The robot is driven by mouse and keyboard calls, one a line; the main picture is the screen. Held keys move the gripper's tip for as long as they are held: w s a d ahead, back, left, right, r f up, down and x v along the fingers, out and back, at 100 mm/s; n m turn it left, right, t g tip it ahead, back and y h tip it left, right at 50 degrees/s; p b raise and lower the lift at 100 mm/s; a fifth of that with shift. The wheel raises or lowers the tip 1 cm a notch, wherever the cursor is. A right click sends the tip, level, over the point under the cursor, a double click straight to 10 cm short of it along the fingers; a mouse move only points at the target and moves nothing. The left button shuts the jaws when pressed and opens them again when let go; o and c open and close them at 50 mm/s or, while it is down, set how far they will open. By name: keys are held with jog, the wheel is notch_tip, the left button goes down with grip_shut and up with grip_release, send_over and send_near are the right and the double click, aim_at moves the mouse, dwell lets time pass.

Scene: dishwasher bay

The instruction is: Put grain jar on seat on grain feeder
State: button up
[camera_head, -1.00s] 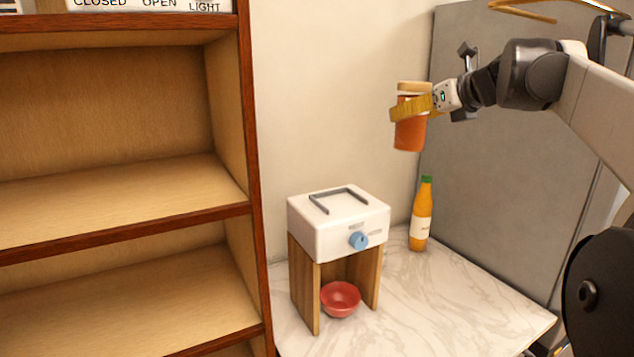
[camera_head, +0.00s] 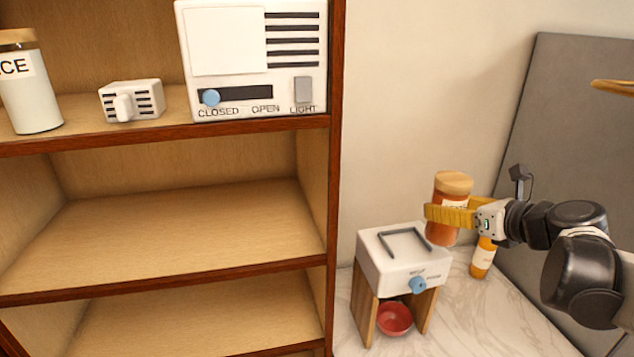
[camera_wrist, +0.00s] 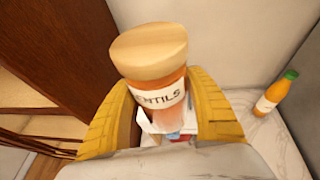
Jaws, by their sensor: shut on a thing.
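My gripper (camera_head: 453,215) has its yellow fingers shut on an orange jar (camera_head: 442,233) with a wooden lid and a white label. The grain feeder (camera_head: 385,262) is a white box on wooden legs with a blue knob. A dark U-shaped seat (camera_head: 405,243) lies on its top, open on one side. The jar is held above and to the right of the seat, apart from it as far as I can tell. In the wrist view the jar mostly hides the feeder.
A red bowl (camera_head: 395,319) sits under the feeder. A bottle (camera_head: 483,258) stands on the marble counter (camera_head: 500,315) behind my gripper. A wooden shelf (camera_head: 335,180) is at left, holding a white jar (camera_head: 30,85), a small white block (camera_head: 132,100) and a white panel box (camera_head: 255,60).

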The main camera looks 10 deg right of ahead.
jog(key=shift+a, duration=0.25)
jog(key=w+f, duration=0.7)
jog(key=w+f+b, duration=0.1)
jog(key=w+f, duration=0.3)
jog(key=shift+w+a+f, duration=0.1)
jog(key=shift+w+a, duration=0.15)
jog(key=shift+s, duration=0.1)
jog(key=o, duration=1.4)
jog(key=shift+f, duration=0.1)
